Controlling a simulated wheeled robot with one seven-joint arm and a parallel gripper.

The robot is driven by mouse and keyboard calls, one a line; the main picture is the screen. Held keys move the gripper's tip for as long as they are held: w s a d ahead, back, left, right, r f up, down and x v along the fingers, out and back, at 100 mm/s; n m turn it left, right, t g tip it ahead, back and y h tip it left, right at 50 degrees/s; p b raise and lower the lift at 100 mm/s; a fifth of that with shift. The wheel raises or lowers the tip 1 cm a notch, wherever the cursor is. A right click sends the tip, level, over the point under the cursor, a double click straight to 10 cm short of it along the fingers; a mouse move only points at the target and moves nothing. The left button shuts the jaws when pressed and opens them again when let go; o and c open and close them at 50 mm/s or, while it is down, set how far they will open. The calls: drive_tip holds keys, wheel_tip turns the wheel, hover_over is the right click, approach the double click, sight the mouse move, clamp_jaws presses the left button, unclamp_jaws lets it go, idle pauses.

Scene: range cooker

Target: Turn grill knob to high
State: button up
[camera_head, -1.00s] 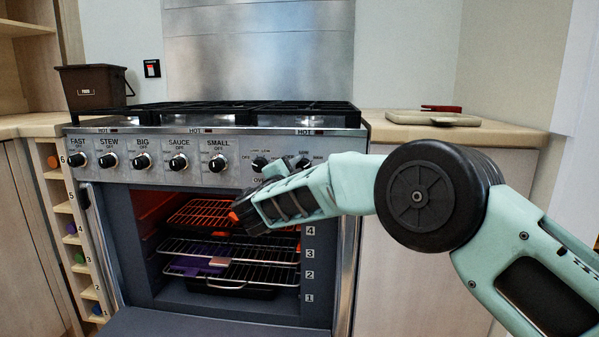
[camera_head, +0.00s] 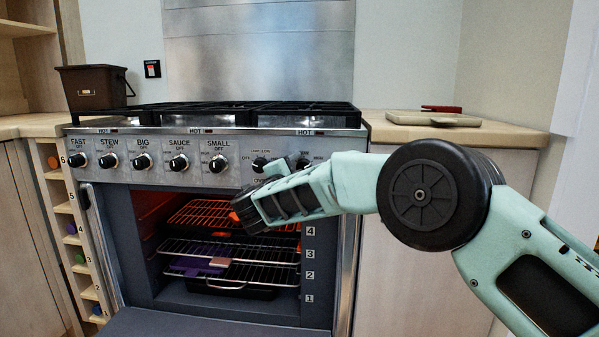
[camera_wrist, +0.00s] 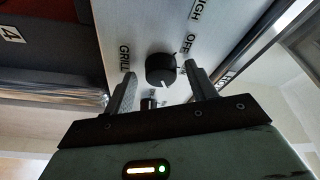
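The grill knob (camera_wrist: 161,69) is round and black with a white mark, on the metal control panel. In the wrist view it sits between the fingertips of my gripper (camera_wrist: 160,73), with the GRILL label to its left and OFF and HIGH toward the upper right. The fingers are open, with a visible gap on each side of the knob. I cannot tell its exact setting. In the head view, the grill knob (camera_head: 302,162) shows just above my arm, its lower part covered; my fingertips are hidden there.
The oven knob (camera_head: 260,164) is close to the left of the grill knob. More knobs line the panel to the left. The oven (camera_head: 217,300) below stands open, with wire racks (camera_head: 180,247) inside. A board (camera_head: 432,118) lies on the right worktop.

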drive_tip(key=shift+s, duration=0.15)
drive_tip(key=p+v, duration=0.3)
drive_tip(key=v, duration=1.4)
drive_tip(key=shift+s+f, duration=0.1)
